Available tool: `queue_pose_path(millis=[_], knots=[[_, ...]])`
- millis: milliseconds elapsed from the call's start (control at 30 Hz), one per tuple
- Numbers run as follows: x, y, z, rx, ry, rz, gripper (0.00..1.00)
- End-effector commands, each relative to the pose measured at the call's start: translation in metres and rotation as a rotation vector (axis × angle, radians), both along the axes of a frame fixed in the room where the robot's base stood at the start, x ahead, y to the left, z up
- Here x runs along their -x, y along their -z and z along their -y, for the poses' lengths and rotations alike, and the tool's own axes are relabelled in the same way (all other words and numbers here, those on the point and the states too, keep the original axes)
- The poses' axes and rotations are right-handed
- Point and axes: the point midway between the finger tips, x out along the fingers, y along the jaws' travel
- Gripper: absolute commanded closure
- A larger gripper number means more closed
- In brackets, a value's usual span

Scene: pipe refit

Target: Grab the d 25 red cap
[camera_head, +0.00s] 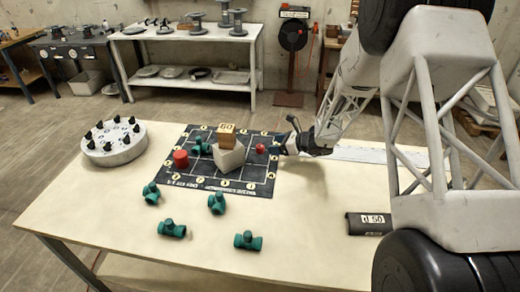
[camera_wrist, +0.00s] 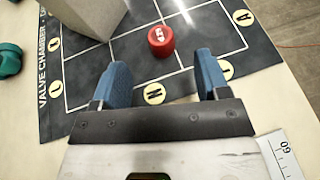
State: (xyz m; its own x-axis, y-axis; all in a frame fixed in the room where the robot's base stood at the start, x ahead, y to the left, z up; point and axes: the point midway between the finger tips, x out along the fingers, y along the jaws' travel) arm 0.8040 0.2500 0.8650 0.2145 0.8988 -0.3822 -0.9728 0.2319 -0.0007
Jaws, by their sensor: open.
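A small red cap (camera_wrist: 161,40) with a white mark on top, too small to read surely, stands on the dark gridded mat (camera_wrist: 80,92) in the wrist view. It lies ahead of my gripper (camera_wrist: 163,68), between the lines of the two blue fingers, beyond their tips. My gripper is open and empty. In the head view this small red cap (camera_head: 260,148) sits just left of my gripper (camera_head: 280,147). A larger red cap (camera_head: 181,158) stands at the mat's left side; its marking is not readable.
A pale block (camera_head: 229,157) and a brown block marked 60 (camera_head: 226,138) stand left of the small cap. Several green valve fittings (camera_head: 216,203) lie on the table (camera_head: 300,215). A round grey holder (camera_head: 113,152) is at left; a dark curved piece (camera_head: 370,223) lies at right.

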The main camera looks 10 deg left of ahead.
Motion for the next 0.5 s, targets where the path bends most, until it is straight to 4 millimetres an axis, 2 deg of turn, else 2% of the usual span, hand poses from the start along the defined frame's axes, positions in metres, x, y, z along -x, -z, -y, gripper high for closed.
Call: queue_pose_path(millis=[133,500], knots=[[-0.0012,0.0034,-0.0071,0.0,-0.001,0.0,0.31],[-0.0016,0.0045,-0.0091,0.0,-0.001,-0.001,0.31]])
